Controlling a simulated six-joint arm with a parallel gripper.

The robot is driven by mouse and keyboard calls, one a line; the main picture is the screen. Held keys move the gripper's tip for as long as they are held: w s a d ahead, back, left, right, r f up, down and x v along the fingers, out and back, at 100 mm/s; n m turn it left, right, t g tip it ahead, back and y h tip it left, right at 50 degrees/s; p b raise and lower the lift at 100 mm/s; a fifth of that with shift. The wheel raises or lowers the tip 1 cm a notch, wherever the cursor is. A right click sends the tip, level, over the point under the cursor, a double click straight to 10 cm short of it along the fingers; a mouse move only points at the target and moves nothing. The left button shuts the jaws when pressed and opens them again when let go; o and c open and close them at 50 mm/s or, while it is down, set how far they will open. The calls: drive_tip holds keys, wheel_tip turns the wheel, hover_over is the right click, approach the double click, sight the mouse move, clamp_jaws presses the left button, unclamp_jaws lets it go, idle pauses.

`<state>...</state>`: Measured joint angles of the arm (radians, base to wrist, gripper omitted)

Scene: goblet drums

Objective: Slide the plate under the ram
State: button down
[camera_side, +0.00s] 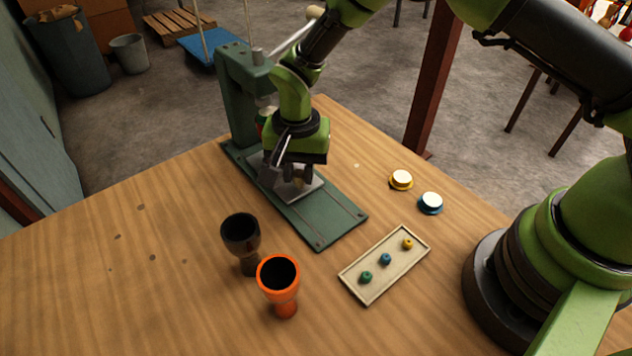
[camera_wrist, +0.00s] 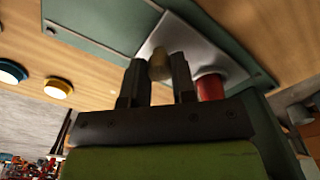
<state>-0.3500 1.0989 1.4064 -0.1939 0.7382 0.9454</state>
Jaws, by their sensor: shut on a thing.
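The silver-grey plate (camera_side: 310,188) lies on the green base (camera_side: 335,219) of the press; it also shows in the wrist view (camera_wrist: 200,38). My gripper (camera_side: 290,183) is low over the plate and shut on its tan knob (camera_wrist: 159,66), one finger on each side. A red piece (camera_wrist: 209,87) stands at the plate beside the knob in the wrist view. In the side view, a red and green piece shows partly behind my wrist, below the ram. The ram (camera_side: 262,101) hangs from the green press column (camera_side: 240,95); its lower end is mostly hidden.
A dark goblet drum (camera_side: 241,238) and an orange one (camera_side: 279,281) stand left of the base's front end. A tray (camera_side: 372,282) with several small coloured pegs lies in front. Yellow-rimmed (camera_side: 401,180) and blue-rimmed (camera_side: 431,203) discs lie to the right. The table's left is clear.

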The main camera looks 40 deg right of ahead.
drive_tip(key=shift+w, duration=0.9)
drive_tip(key=c, duration=0.9)
unclamp_jaws()
drive_tip(key=shift+c, duration=0.2)
drive_tip(key=shift+s, duration=0.2)
